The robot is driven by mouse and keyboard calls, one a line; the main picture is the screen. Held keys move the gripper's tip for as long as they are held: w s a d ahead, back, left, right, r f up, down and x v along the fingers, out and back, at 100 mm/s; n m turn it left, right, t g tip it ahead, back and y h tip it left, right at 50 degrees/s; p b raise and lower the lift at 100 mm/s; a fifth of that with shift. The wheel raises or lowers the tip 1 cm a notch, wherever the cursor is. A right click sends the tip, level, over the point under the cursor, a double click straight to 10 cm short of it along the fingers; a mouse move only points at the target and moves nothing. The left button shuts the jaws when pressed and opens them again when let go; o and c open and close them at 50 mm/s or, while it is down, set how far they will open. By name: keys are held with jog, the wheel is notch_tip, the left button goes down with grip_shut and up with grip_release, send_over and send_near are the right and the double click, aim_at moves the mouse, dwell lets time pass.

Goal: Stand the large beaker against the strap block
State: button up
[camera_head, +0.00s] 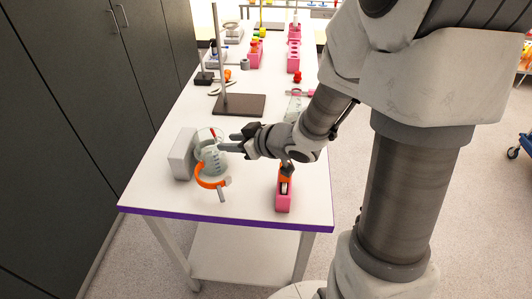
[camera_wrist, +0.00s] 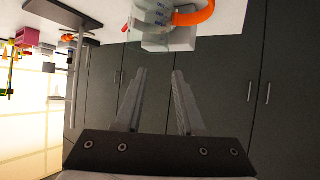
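The large beaker (camera_head: 214,160), clear glass with graduation marks, stands near the front left of the white table. It also shows at the top of the wrist view (camera_wrist: 153,14). The strap block (camera_head: 182,154) is pale grey and close on its left; it shows in the wrist view too (camera_wrist: 168,42). An orange curved strap (camera_head: 207,183) runs around the beaker's near side. I cannot tell whether glass and block touch. My gripper (camera_head: 228,144) is just right of the beaker. In the wrist view its fingers (camera_wrist: 160,75) are apart with nothing between them.
A pink holder (camera_head: 283,195) stands at the front right of the table (camera_head: 248,192). A retort stand with a dark base (camera_head: 238,105) is behind the beaker. Pink racks (camera_head: 255,55) and small items are farther back. Dark cabinets (camera_head: 90,90) line the left.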

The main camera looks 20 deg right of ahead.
jog(key=s+d+r+m+h, duration=0.55)
jog(key=d+r+h, duration=0.25)
jog(key=d+r, duration=0.2)
jog(key=s+a+r+m+g, duration=0.1)
jog(key=s+a+g, duration=0.1)
jog(key=s, duration=0.6)
jog(key=s+a+r+m+g+y, duration=0.1)
jog(key=s+g, duration=0.1)
jog(key=s, duration=0.6)
jog(key=shift+a+r, duration=0.2)
jog(key=shift+a, duration=0.2)
